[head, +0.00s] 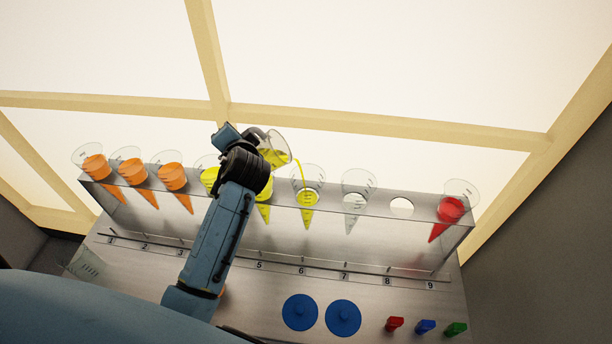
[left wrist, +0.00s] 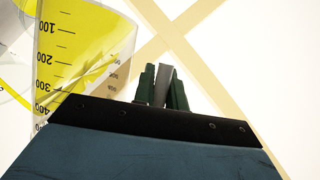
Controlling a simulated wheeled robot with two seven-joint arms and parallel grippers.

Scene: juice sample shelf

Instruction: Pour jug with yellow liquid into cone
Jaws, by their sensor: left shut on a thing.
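My left gripper (head: 252,138) is shut on the clear jug (head: 276,150) by its handle; in the left wrist view its green fingers (left wrist: 163,88) clasp a grey strip of the handle. The jug is tilted to the right above the shelf. Yellow liquid shows in it in the left wrist view (left wrist: 85,55), beside graduation marks. A thin yellow stream falls from its lip into the clear cone at position 6 (head: 308,182), which holds yellow liquid in its lower part. My right gripper is not in view.
The metal shelf (head: 375,222) has numbered places. Orange cones (head: 134,168) stand at the left, and yellow ones are partly hidden by my arm. A clear cone (head: 355,200), an empty hole (head: 401,207) and a red cone (head: 450,210) are at the right. Blue discs (head: 300,312) lie in front.

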